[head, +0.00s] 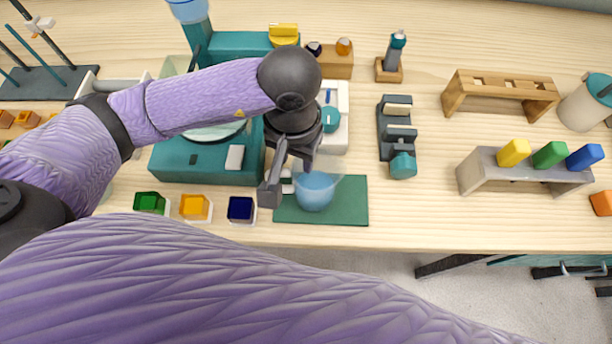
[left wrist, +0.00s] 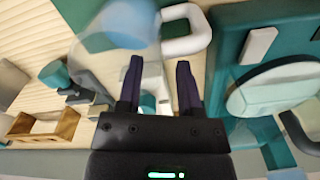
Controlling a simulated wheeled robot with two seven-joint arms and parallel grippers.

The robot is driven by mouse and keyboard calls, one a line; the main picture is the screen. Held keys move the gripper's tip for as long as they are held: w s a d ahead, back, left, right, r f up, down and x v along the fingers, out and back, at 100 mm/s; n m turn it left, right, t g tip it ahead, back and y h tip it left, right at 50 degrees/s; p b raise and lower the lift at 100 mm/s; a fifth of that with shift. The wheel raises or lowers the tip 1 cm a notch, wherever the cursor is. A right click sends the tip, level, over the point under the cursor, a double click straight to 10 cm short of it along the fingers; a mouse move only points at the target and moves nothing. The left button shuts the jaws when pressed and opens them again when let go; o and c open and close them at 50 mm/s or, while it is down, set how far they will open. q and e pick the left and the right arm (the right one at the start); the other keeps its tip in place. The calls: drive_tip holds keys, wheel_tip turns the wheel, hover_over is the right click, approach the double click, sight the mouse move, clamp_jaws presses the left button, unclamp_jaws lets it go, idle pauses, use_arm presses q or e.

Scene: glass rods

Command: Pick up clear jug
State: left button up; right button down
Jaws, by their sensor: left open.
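The clear jug (head: 322,178) holds blue liquid and stands on a dark green mat (head: 350,211) near the table's front edge. My left gripper (head: 284,178) is open just left of the jug, at its pale handle side. In the left wrist view the jug (left wrist: 125,24) is at the top, blurred. Its white handle (left wrist: 188,44) lies beyond my open fingertips (left wrist: 159,80), and nothing is clamped between them. I cannot tell whether a finger touches the handle. My right gripper does not show.
A teal device (head: 190,172) stands behind left of the mat. Green, yellow and dark blue small trays (head: 240,209) line the front edge left of the mat. A teal-and-grey holder (head: 402,164) and a rack with coloured blocks (head: 520,177) stand to the right. Bare table lies right of the mat.

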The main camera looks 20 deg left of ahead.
sight(296, 168)
use_arm(q)
wheel_tip(296, 168, down, 3)
drive_tip(key=shift+s+f, duration=0.1)
drive_tip(key=shift+f, duration=0.1)
clamp_jaws()
drive_tip(key=shift+r, duration=0.1)
idle(1.2)
